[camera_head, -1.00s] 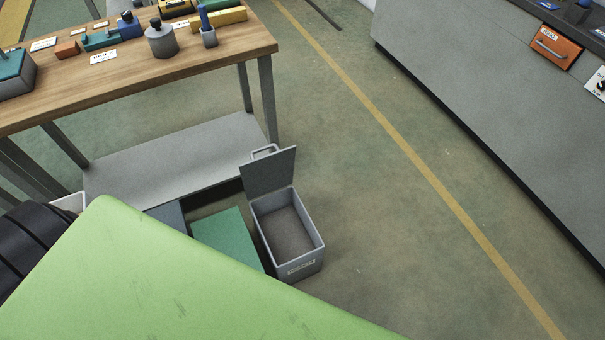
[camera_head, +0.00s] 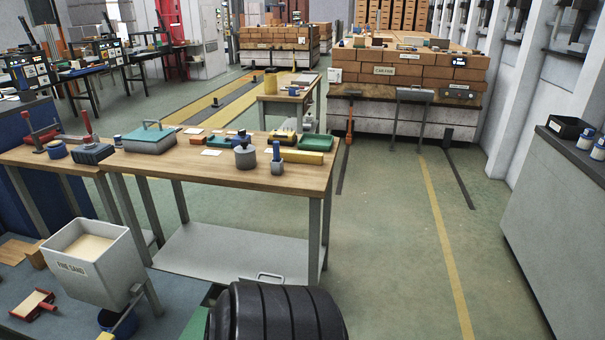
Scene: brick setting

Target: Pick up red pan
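A small red pan (camera_head: 35,305) with a handle and a pale tan inside lies at the lower left on a dark grey surface. It is left of and below the grey "FINE SAND" bin (camera_head: 112,275). Neither of my grippers can be made out. A black ribbed cylinder fills the bottom centre, close to the camera; I cannot tell whether it belongs to my arm.
A wooden workbench (camera_head: 215,168) with small tools and containers crosses the middle. A blue container (camera_head: 118,322) sits below the bin. Stacked brown boxes (camera_head: 390,75) stand at the back. A grey counter (camera_head: 560,230) is at the right. The green floor between is open.

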